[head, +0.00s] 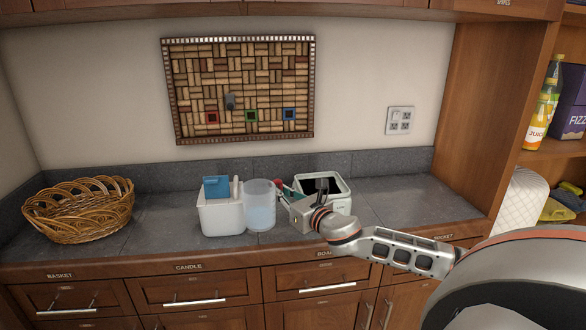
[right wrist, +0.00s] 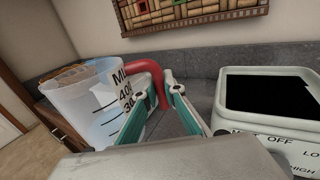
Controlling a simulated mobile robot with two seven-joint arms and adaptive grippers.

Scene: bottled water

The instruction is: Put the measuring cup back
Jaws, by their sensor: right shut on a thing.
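The measuring cup (head: 260,207) is clear and bluish, upright, between the white container and the crock in the head view. In the right wrist view the cup (right wrist: 88,108) shows black markings on its wall and a red handle (right wrist: 150,72). My right gripper (head: 283,193) reaches in from the right and is shut on that handle; its teal-sided fingers (right wrist: 158,95) lie either side of it. I cannot tell whether the cup's base touches the counter. My left gripper is not in view.
A white container (head: 222,217) with a blue item stands just left of the cup. A pale open-topped cooker (head: 338,187) is close on the right. A wicker basket (head: 78,210) sits at the far left. Counter (head: 160,222) is clear between basket and container.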

